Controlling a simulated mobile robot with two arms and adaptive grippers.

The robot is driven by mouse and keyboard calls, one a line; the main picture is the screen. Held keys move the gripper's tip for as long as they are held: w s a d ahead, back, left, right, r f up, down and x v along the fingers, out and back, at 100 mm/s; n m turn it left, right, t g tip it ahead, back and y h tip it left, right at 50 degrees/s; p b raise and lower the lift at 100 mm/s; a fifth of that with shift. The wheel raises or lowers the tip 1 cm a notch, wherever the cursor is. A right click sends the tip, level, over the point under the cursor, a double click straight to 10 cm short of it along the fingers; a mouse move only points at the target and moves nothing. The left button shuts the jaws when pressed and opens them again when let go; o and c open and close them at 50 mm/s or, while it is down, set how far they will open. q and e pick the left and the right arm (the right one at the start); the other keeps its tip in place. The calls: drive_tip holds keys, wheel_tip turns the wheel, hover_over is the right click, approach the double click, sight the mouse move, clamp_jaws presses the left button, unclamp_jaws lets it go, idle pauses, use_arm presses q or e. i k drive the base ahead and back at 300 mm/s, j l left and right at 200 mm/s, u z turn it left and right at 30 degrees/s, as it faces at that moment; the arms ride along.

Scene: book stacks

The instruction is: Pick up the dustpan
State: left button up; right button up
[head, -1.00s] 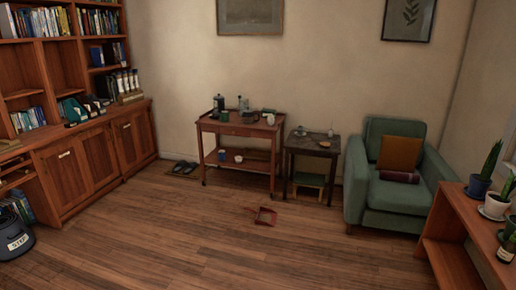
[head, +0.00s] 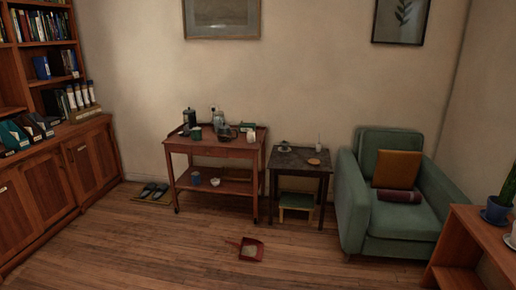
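The red dustpan (head: 251,249) lies on the wooden floor in the lower middle of the head view, in front of the wooden cart. Its thin handle points to the left, and something pale shows in its pan. Neither of my grippers is in view.
A wooden cart (head: 212,150) with jugs and cups and a small dark table (head: 300,160) stand behind the dustpan. A green armchair (head: 395,215) is at right, near a wooden shelf (head: 462,250) with plants. Bookcase cabinets (head: 60,175) line the left. The floor around the dustpan is clear.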

sight(250, 249)
drive_tip(key=i+z, duration=0.35)
drive_tip(key=i, duration=1.75)
